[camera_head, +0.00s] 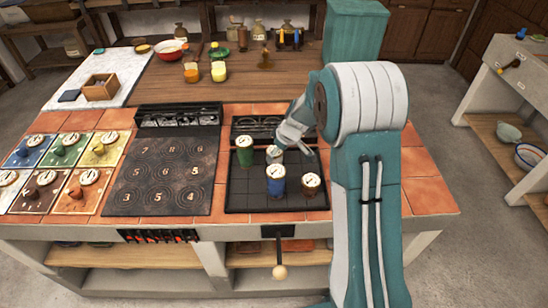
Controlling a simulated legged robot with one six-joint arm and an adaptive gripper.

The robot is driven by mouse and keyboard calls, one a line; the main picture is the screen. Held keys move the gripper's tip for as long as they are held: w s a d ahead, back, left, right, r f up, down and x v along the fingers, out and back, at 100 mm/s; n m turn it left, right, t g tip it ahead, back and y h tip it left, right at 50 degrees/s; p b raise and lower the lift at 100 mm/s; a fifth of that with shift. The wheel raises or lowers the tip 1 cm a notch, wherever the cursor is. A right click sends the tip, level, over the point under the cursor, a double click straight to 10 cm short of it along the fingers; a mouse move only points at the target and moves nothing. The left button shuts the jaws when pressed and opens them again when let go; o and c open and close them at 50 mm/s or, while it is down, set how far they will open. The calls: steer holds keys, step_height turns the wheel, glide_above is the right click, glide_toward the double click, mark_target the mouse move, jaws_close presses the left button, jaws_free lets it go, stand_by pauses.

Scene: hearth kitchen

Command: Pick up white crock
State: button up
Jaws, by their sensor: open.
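The white crock (274,154) stands on the black gridded tray (247,194) in the counter, its pale top partly covered by my gripper. My gripper (279,146) reaches down from the right, and its fingertips are right at the crock's top. The gripper is open. Whether the fingers touch the crock or stand around it cannot be told at this size.
A dark numbered plate (165,171) lies left of the tray. Further left, several coloured tiles carry small crocks (101,151). A ball-ended lever (279,271) hangs at the front.

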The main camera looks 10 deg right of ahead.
steer(key=x, duration=0.4)
steer(key=shift+w+f, duration=0.15)
steer(key=c, duration=1.1)
